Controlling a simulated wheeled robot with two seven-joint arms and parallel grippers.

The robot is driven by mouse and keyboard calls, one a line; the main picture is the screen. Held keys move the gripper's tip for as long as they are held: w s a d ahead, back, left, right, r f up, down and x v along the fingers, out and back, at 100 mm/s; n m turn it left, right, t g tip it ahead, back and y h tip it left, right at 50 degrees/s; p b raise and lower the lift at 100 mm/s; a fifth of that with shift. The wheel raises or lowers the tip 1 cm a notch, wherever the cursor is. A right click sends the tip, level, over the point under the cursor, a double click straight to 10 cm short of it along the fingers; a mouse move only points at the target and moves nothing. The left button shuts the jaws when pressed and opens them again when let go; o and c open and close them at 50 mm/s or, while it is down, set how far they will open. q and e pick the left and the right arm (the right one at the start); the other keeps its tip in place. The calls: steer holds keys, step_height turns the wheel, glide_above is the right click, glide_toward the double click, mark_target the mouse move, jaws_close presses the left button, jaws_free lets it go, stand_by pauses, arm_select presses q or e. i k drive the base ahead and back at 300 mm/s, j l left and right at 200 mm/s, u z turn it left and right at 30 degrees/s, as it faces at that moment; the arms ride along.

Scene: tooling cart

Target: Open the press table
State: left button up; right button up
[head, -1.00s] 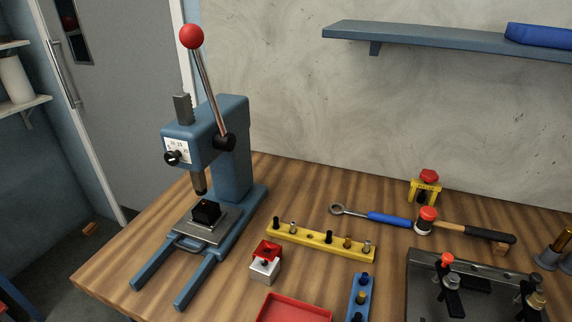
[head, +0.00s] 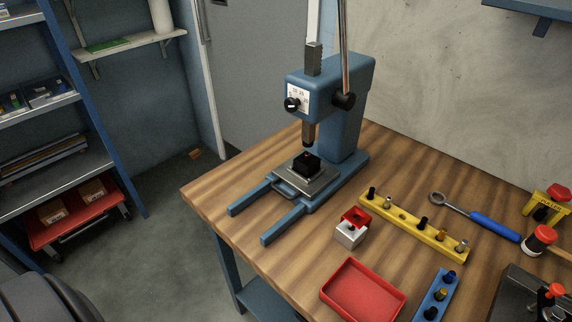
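The blue arbor press (head: 343,104) stands on the wooden bench near its far left corner. Its grey press table (head: 318,183) sits under the ram (head: 309,134), at the back of two blue rails (head: 284,222) that reach toward the front left. A bar handle (head: 284,190) is on the table's front edge. A black block (head: 306,164) rests on the table, below the ram tip. The lever (head: 344,50) points up and its top is outside the view. Neither of my grippers shows in the head view.
In front of the press are a red-and-white block (head: 351,232), a red tray (head: 362,290), a yellow pin rack (head: 412,226) and a blue rack (head: 436,296). A ratchet wrench (head: 480,222) lies at right. Shelves (head: 60,165) stand at left beyond open floor (head: 165,240).

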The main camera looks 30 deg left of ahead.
mark_target(301, 176)
steer(key=u, duration=1)
steer(key=j, duration=0.45)
steer(key=k+u, duration=0.05)
